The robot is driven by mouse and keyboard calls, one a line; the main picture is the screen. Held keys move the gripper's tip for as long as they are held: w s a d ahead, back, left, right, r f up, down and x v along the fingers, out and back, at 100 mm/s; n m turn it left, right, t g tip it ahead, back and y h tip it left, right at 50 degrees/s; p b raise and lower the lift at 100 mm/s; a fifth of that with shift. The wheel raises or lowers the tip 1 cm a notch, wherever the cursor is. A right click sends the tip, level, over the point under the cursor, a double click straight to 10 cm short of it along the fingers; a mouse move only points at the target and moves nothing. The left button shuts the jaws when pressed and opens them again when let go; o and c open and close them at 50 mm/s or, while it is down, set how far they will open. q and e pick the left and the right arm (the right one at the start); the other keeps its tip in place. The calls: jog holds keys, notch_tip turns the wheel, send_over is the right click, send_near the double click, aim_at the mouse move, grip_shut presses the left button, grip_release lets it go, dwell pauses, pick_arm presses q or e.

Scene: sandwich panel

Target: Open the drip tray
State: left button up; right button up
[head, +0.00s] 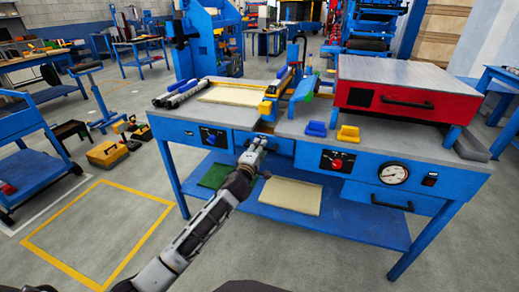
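A blue bench (465,168) stands in front of me. A shallow blue front panel (283,146), which looks like a drawer or tray front, sits under the roller unit between two control panels. My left gripper (257,144) is raised in front of its left part, with the fingertips at or very near it; I cannot tell whether they touch. The gripper hides any handle there, and its finger gap is too small to judge. Another blue drawer (375,198) with a black handle is shut under the gauge at the right. My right gripper is out of view.
A red press (385,100) with a grey top and black handle stands on the bench's right. Blue and yellow blocks (348,133) lie near the front edge. A lower shelf (352,218) holds a cream board (291,196).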

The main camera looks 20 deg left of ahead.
pick_arm(q)
jog(key=shift+w, duration=0.3)
grip_shut()
dwell(0.4)
